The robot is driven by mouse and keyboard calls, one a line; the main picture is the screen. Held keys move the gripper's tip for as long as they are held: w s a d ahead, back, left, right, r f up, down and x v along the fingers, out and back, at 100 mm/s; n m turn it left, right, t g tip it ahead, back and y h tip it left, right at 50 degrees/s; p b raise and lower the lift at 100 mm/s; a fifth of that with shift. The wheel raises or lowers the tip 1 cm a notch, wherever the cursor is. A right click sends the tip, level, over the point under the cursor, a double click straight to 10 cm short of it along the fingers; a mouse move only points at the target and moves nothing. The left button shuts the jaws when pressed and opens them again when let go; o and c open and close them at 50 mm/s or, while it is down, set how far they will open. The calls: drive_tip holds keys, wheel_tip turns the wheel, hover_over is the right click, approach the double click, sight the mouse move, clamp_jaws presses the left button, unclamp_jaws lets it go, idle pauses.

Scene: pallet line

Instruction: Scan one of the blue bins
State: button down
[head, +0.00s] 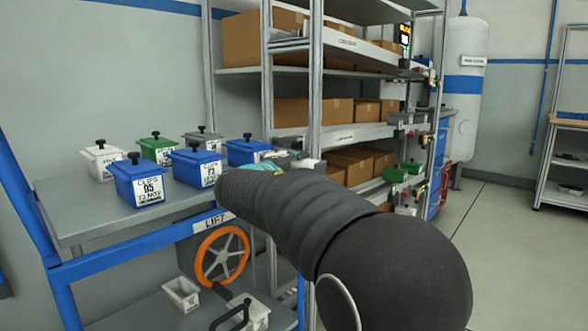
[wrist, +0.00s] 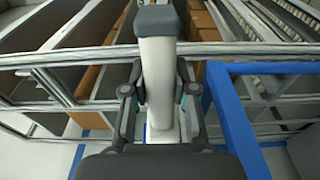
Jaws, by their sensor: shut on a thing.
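Three blue bins with black knobs stand on the grey bench top in the head view: a front one (head: 138,182), a middle one (head: 194,166) and a rear right one (head: 244,151). The front and middle bins show white printed labels facing me. My gripper (wrist: 160,100) is shut on a pale grey handheld device, which looks like a scanner (wrist: 157,65), in the wrist view. In the head view my dark arm hides most of the gripper, just right of the middle and rear blue bins. No blue bin shows in the wrist view.
A white bin (head: 103,159), a green bin (head: 157,148) and a grey bin (head: 203,139) stand behind the blue ones. The lift bench (head: 75,202) has an orange handwheel (head: 222,255). Shelving with cartons (head: 310,110) stands close behind my arm. Floor at right is clear.

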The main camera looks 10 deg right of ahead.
sight(320, 168)
drive_tip(key=shift+s+d+f+b, duration=0.1)
drive_tip(key=shift+s+d+b, duration=1.45)
drive_tip(key=shift+s+d, duration=0.45)
drive_tip(key=shift+s, duration=0.15)
